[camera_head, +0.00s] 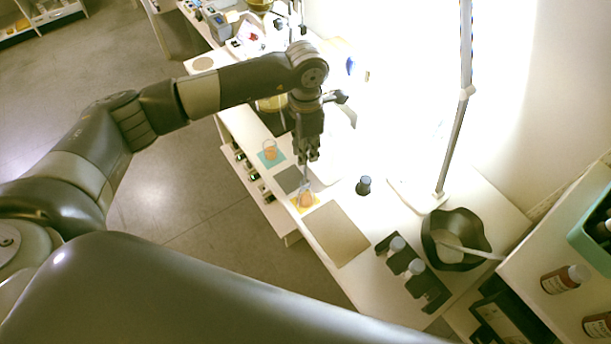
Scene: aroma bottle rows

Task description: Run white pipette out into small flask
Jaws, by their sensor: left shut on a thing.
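My left gripper (308,156) points down over the bench and is shut on a thin pale pipette (305,176). The pipette hangs about upright, its lower end at the mouth of a small flask (306,199) with orange contents. I cannot tell whether the tip is inside the neck or just above it. My right gripper is out of the picture.
A beaker with orange liquid (269,150) stands on a teal mat left of the gripper. A dark-capped bottle (364,185), a beige board (336,233), a black bottle rack (430,292) and a dark bowl (437,252) lie to the right. A lamp pole (455,140) rises behind.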

